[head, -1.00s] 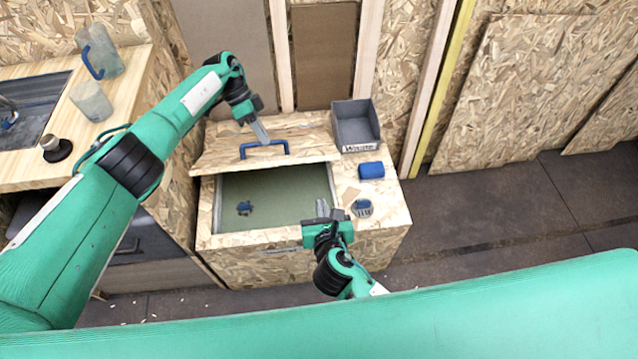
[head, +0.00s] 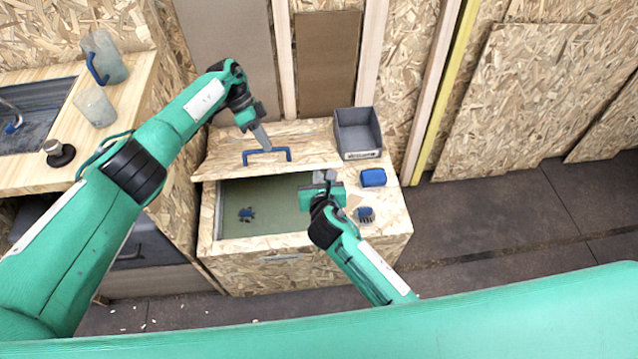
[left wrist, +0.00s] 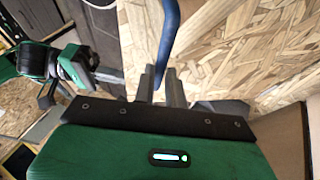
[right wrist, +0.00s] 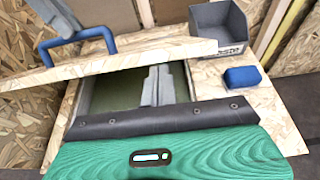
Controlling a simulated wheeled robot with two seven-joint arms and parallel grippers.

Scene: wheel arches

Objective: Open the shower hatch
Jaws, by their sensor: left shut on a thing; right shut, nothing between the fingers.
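The shower hatch (head: 220,158) is a chipboard lid with a blue handle (head: 285,152). It stands tilted, its front edge raised off the box, with the shower tray (head: 285,215) showing in the opening below. My left gripper (head: 266,147) is shut on the blue handle; the left wrist view shows the handle (left wrist: 168,35) between its fingers. My right gripper (head: 325,177) is shut and empty, over the right part of the opening near the lid's front edge. In the right wrist view its fingers (right wrist: 157,85) are in front of the opening, below the lid edge (right wrist: 150,58).
A grey bin (head: 357,135) stands at the back right of the box top. A blue block (head: 373,177) and a blue-grey brush-like item (head: 366,214) lie on the right ledge. A small blue item (head: 246,213) lies in the tray. A sink counter (head: 120,105) stands left.

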